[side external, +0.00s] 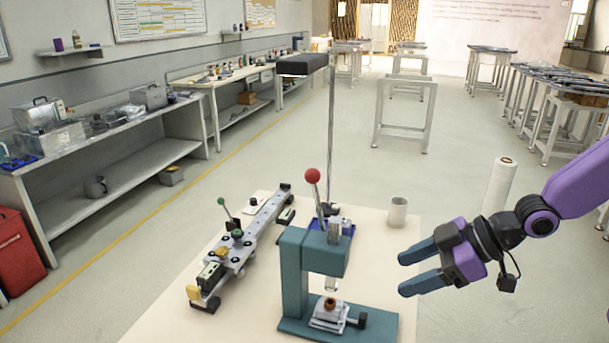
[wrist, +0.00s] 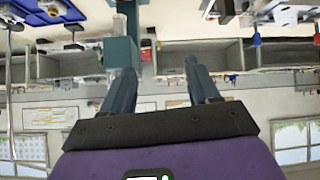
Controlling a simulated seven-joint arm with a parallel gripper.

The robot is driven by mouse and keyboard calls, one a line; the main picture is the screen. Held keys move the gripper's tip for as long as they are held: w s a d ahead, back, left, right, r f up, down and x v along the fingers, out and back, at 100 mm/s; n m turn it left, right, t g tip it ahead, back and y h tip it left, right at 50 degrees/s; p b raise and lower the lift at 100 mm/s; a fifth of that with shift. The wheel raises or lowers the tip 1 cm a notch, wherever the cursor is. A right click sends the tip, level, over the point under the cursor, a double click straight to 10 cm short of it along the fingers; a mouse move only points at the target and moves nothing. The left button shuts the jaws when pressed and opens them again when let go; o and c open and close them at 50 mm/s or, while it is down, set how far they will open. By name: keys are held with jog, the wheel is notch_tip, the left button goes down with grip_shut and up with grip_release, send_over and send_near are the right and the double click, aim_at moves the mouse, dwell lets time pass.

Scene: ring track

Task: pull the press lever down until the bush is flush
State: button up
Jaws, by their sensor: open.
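The teal press (side external: 294,268) stands on the front part of the table. Its lever, with a red ball (side external: 313,176) on top, points up from the press head. A small copper-brown bush (side external: 330,303) sits on a silver block (side external: 327,315) under the ram; how far it stands proud is too small to tell. My gripper (side external: 401,274) is open and empty, to the right of the press and lower than the red ball, apart from both. In the wrist view my gripper (wrist: 160,66) shows two spread fingers, with part of the teal press (wrist: 120,52) beyond the left finger.
A grey rail fixture (side external: 238,245) with a green-knobbed lever lies left of the press. A blue tray (side external: 345,228) and a pale cup (side external: 398,212) stand behind it. A lamp on a tall pole (side external: 330,130) rises behind the press. A white roll (side external: 500,187) stands near my arm.

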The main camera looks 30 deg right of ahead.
jog(key=w+r+t+y, duration=0.2)
jog(key=w+r+t, duration=0.15)
jog(key=w, duration=0.35)
jog(key=m+t, duration=0.2)
jog(key=t, duration=0.3)
send_near(315, 177)
jog(key=shift+y, duration=0.4)
jog(key=x, duration=0.8)
jog(key=d+f+x, duration=0.1)
jog(key=x, duration=0.4)
jog(key=shift+w+d, duration=0.1)
jog(key=shift+w, duration=0.35)
grip_shut()
